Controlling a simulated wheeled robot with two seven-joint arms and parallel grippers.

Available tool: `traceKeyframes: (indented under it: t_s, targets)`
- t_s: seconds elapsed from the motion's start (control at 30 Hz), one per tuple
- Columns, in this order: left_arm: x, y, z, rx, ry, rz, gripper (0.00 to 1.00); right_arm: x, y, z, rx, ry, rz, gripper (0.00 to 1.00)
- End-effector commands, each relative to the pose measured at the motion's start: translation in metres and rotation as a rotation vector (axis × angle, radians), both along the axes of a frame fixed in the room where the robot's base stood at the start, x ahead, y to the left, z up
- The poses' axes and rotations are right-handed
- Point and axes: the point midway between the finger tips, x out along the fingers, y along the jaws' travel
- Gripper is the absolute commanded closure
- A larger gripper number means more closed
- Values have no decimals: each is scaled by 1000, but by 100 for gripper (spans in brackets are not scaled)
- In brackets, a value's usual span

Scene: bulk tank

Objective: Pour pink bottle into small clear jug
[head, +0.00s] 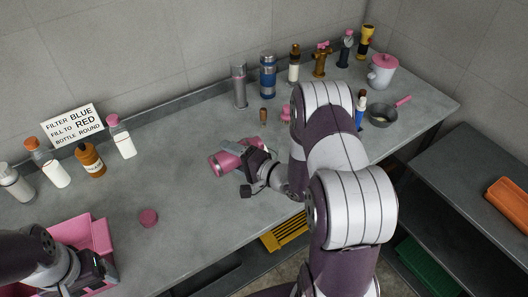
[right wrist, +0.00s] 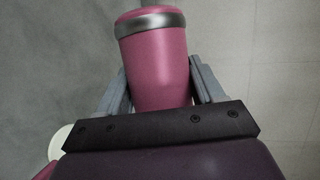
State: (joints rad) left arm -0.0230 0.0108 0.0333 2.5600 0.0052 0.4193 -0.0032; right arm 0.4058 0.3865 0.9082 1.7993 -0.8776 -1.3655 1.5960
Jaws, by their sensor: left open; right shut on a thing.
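The pink bottle (head: 224,162) has a silver band near its end and lies tilted on its side, its banded end to the left. My right gripper (head: 246,162) is shut on it. In the right wrist view the bottle (right wrist: 158,70) sits between the two fingers. I cannot tell whether it touches the counter. My left gripper (head: 98,272) is open at the lower left, by a pink bin (head: 97,231). I cannot make out a small clear jug; my right arm hides part of the counter.
A pink disc (head: 148,218) lies on the grey counter (head: 185,245). Several bottles stand at the left by a sign (head: 74,125). More bottles, a pink-lidded pot (head: 382,75) and a pan (head: 382,116) stand at the back right. The counter left of the pink bottle is mostly clear.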

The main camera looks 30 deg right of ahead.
Motion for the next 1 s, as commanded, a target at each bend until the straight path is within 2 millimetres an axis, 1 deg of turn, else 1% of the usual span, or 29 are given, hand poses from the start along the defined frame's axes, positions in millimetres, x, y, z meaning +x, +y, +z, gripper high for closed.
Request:
traceKeyframes:
  t_s: [0.5,1.0]
  targets:
    - [0,0,1,0,0,0,22,0,-1,0,57,4,-1,74]
    - [0,0,7,0,0,0,22,0,-2,5,111,8,1,74]
